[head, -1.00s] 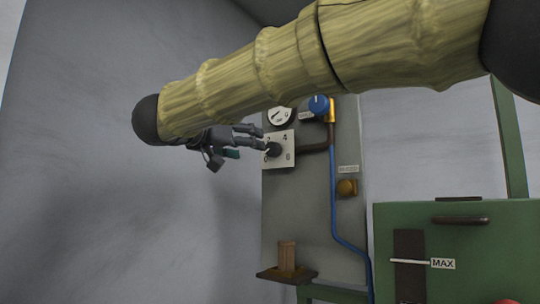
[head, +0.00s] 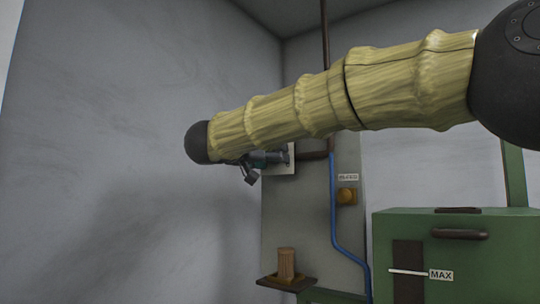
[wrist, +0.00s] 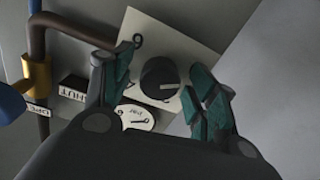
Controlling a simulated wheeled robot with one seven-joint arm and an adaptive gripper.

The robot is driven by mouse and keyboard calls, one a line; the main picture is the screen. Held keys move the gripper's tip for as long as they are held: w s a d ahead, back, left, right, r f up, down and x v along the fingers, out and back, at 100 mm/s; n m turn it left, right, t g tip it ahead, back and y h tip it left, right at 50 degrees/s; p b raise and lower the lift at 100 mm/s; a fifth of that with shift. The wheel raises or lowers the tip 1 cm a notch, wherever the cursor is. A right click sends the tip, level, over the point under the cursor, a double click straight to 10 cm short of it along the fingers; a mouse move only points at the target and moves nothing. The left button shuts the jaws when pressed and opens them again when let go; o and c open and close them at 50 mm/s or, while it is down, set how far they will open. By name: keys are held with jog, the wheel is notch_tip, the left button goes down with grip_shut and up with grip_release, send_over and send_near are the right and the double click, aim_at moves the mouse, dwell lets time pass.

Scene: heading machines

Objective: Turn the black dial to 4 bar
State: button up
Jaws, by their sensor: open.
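The black dial (wrist: 160,80) sits on a white square plate (wrist: 185,40) in the wrist view. A pale pointer line on it points right in that picture, and a "6" shows near the plate's left edge. The other numbers are hidden or unreadable. My gripper (wrist: 158,65) is open, with one teal-padded finger on either side of the dial; I cannot tell whether either touches it. In the head view my gripper (head: 268,159) is in front of the plate (head: 291,162), and the dial is hidden there.
A gauge (wrist: 135,118), a "SHUT" label (wrist: 75,88), a brown pipe (wrist: 38,40) and a blue knob (wrist: 8,104) lie close by. In the head view a blue pipe (head: 333,210), a brass knob (head: 346,195), a small shelf (head: 270,283) and a green cabinet (head: 490,245) show.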

jog(key=shift+s+r, duration=0.1)
jog(key=shift+s, duration=0.05)
jog(key=c, duration=1)
jog(key=shift+c, duration=0.2)
